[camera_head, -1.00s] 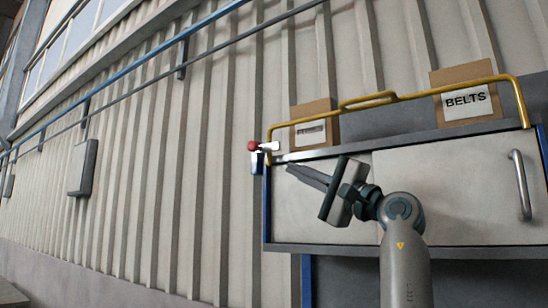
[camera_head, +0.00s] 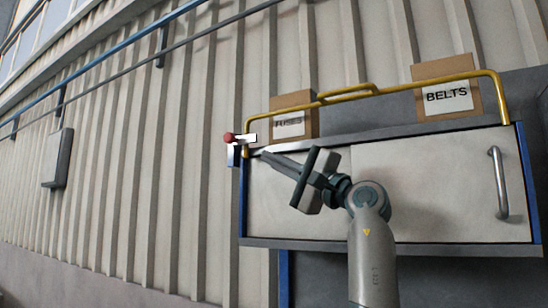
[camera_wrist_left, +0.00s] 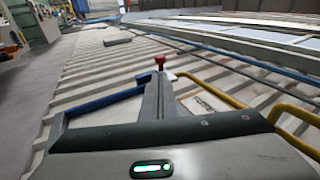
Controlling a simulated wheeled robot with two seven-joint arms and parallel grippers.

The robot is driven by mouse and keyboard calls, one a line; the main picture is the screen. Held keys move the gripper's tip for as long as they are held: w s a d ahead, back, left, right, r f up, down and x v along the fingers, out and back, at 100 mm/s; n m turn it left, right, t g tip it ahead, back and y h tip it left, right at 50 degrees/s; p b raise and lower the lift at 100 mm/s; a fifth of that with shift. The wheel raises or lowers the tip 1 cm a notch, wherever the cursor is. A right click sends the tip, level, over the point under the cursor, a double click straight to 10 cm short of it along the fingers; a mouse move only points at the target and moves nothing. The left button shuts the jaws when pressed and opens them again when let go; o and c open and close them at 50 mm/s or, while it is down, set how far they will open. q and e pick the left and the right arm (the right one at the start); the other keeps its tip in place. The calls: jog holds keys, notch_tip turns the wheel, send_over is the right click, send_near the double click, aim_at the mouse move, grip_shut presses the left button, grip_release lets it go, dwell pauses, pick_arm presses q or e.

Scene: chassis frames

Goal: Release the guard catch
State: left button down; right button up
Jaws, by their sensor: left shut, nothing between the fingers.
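The guard catch (camera_head: 241,138) has a red knob on a pale lever, at the left end of the yellow guard rail (camera_head: 430,87). My left gripper (camera_head: 266,154) is shut and empty. Its fingertips are just right of and a little below the catch in the head view, pointing toward it. In the left wrist view the red knob (camera_wrist_left: 160,61) shows just beyond the tips of the shut fingers (camera_wrist_left: 159,84). I cannot tell whether they touch the catch. The lower part of the catch is hidden there. My right gripper is not in view.
Below the rail is a cabinet with pale doors (camera_head: 430,185) and a metal handle (camera_head: 498,183). A FUSES box (camera_head: 292,117) and a BELTS box (camera_head: 447,92) stand on top behind the rail. The corrugated wall (camera_head: 120,180) left of the cabinet has a grey box (camera_head: 57,160).

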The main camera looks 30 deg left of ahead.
aim_at(232, 140)
pick_arm(q)
jog(key=p+x, duration=0.6)
jog(key=x, duration=0.5)
jog(key=shift+a+r, duration=0.2)
jog(key=shift+a, duration=0.05)
jog(key=shift+w+a, duration=0.1)
jog(key=a, duration=0.6)
jog(key=shift+w+p, duration=0.2)
jog(key=shift+p, duration=0.2)
jog(key=shift+a, duration=0.15)
